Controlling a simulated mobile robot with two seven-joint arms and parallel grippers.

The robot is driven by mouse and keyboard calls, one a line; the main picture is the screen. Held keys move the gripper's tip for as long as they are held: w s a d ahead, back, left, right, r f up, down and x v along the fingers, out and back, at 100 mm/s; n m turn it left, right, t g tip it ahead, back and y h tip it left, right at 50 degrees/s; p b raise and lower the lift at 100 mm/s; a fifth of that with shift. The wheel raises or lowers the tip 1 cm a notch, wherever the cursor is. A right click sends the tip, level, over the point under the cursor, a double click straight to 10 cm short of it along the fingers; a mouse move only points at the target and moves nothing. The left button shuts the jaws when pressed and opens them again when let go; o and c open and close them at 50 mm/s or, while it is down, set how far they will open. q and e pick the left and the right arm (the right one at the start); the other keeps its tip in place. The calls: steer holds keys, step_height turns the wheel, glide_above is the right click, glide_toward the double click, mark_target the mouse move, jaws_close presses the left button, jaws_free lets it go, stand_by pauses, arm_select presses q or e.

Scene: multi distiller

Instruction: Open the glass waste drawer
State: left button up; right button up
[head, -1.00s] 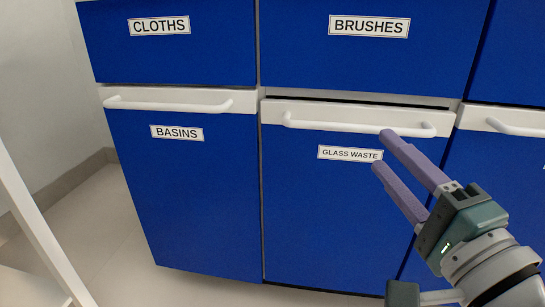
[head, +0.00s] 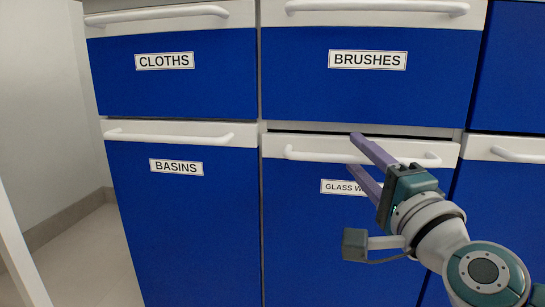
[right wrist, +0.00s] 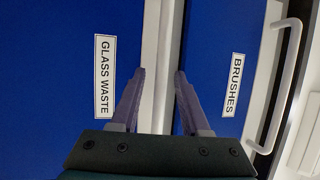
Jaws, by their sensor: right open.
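The glass waste drawer (head: 310,225) is a blue front with a white top strip and a white bar handle (head: 310,155). A narrow dark gap runs along its top edge. Its label is partly hidden by my right gripper (head: 353,152). That gripper is open, with one purple finger above the handle's line and one below it; I cannot tell whether either touches. In the right wrist view, the open fingers (right wrist: 158,75) straddle the white strip (right wrist: 158,50) between the glass waste label (right wrist: 105,77) and the brushes drawer. My left gripper is out of view.
The brushes drawer (head: 300,90) is above, the basins front (head: 180,220) to the left and the cloths drawer (head: 130,90) at upper left. Another white handle (head: 515,155) is on the right. Open floor (head: 95,250) shows at lower left.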

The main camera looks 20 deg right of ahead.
jaws_close()
stand_by(1.4)
